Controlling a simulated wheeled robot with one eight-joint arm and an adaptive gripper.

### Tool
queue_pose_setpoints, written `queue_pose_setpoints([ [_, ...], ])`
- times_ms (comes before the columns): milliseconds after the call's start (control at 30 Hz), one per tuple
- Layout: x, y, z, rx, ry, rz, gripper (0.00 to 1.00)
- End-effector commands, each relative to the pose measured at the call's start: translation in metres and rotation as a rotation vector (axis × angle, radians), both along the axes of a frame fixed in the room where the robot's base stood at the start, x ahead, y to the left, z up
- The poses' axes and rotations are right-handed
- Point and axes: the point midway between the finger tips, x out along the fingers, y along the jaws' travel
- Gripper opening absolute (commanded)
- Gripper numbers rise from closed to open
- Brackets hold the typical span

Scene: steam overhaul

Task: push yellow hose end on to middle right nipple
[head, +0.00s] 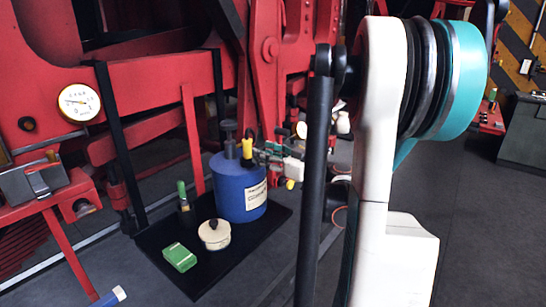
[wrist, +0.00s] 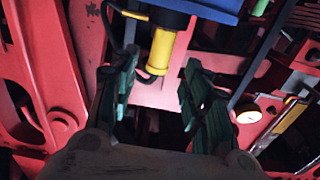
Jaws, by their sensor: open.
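A yellow hose end (wrist: 162,50) with a paler, bent tip shows in the wrist view, against a blue body (wrist: 190,5). A thin black hose (wrist: 106,22) curves beside it. My gripper (wrist: 158,80) is open, its dark green fingers on either side of the picture; the yellow piece shows between and beyond the fingertips, and I see no contact. In the head view a yellow piece (head: 247,147) stands at the top of a blue drum (head: 238,190), close to my gripper (head: 263,155). I cannot make out the middle right nipple in either view.
A black mat (head: 200,275) carries the drum, a round cream tin (head: 214,234), a green block (head: 180,257) and a dark holder with a green-topped item (head: 184,203). Red machine frames with a gauge (head: 79,102) stand behind. My arm hides much of the right side.

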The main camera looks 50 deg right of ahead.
Motion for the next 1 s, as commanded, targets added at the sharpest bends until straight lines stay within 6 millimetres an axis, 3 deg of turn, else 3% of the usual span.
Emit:
queue_pose_setpoints([
  [400, 0.05, 0.004, -0.001, 0.001, 0.001, 0.002, 0.43],
  [867, 0.059, 0.005, 0.0, 0.001, 0.001, 0.0, 0.43],
  [900, 0.059, 0.005, 0.0, 0.001, 0.001, 0.0, 0.41],
  [1000, 0.059, 0.005, 0.0, 0.001, 0.001, 0.0, 0.18],
])
